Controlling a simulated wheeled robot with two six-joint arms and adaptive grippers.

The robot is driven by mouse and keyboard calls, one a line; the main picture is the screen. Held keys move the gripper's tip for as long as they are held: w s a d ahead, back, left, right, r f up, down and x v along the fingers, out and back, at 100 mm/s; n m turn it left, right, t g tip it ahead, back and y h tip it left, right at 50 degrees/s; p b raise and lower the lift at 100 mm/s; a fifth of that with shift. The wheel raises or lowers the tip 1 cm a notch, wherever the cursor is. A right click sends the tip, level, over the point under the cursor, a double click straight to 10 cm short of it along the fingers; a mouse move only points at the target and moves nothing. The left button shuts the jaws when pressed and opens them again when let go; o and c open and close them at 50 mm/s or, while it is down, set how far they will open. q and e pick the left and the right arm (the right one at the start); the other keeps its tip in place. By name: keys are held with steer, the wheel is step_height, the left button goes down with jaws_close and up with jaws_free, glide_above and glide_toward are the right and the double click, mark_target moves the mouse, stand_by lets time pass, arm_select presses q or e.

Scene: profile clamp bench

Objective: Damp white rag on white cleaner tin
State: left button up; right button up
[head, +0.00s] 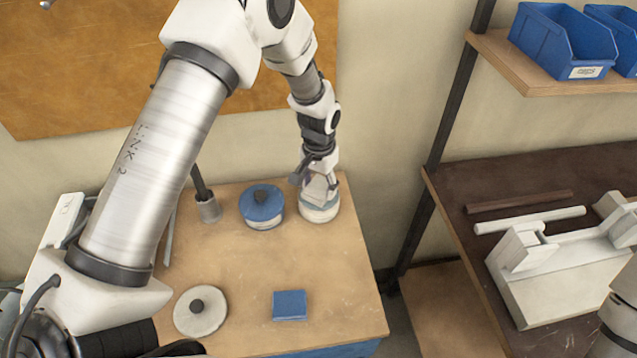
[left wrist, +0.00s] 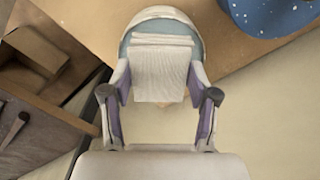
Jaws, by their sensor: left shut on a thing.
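The white cleaner tin (head: 319,214) stands near the back right corner of the wooden table in the head view. Its pale rim and blue-grey inside or top also show at the top of the left wrist view (left wrist: 160,14). My left gripper (head: 318,188) is directly above the tin, pointing down. It is shut on the white rag (left wrist: 160,75), which shows folded between the two fingers in the left wrist view. The rag overlaps the tin in that view; I cannot tell whether it touches it. My right gripper is not in view.
A blue tin (head: 262,206) with a dark knob stands just left of the white tin. Nearby are a grey cup (head: 208,209), a white disc (head: 201,311) with a dark knob and a blue block (head: 290,305). A dark bench with a white clamp (head: 555,270) is at right.

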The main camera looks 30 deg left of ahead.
arm_select(q)
steer(key=shift+w+a+f, duration=0.15)
stand_by(0.4)
steer(key=shift+f, duration=0.45)
stand_by(0.3)
stand_by(1.2)
step_height(320, 180, up, 7)
steer(key=p, duration=0.5)
steer(key=shift+p, duration=0.3)
